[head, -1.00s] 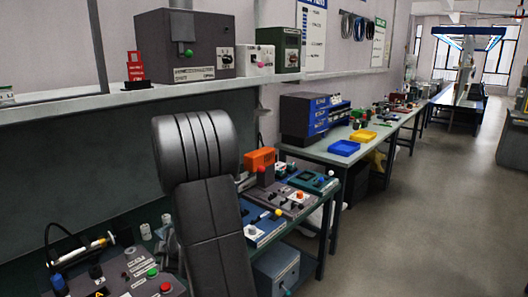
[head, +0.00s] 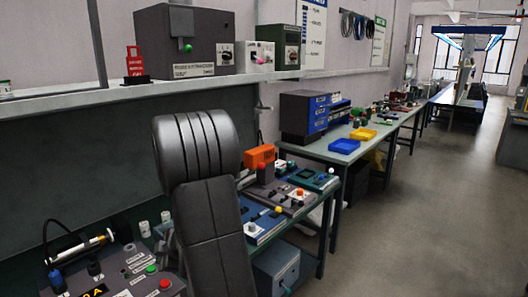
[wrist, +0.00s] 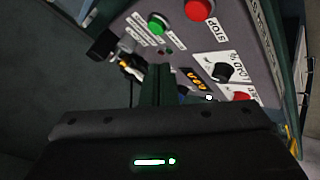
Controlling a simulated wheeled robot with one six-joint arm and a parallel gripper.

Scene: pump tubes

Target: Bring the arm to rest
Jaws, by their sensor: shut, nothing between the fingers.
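My gripper (wrist: 156,72) shows in the wrist view as dark fingers held together at the middle, with nothing between them. Beyond it is a tilted grey control panel (wrist: 182,50) with a green button (wrist: 156,26), a red STOP button (wrist: 200,8) and a black knob (wrist: 223,71). I cannot tell the exact gap between fingers and panel. In the head view my dark arm stands folded upright at the centre; its gripper is hidden there. The same panel (head: 128,262) is at lower left, with a tube-like pump part (head: 82,250) behind it.
A shelf (head: 60,107) with a large grey box (head: 183,40) runs above the bench at left. An orange device (head: 261,156) and small consoles (head: 262,225) sit right of my arm. A further table holds blue (head: 343,146) and yellow (head: 363,134) trays. The floor (head: 430,220) at right is clear.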

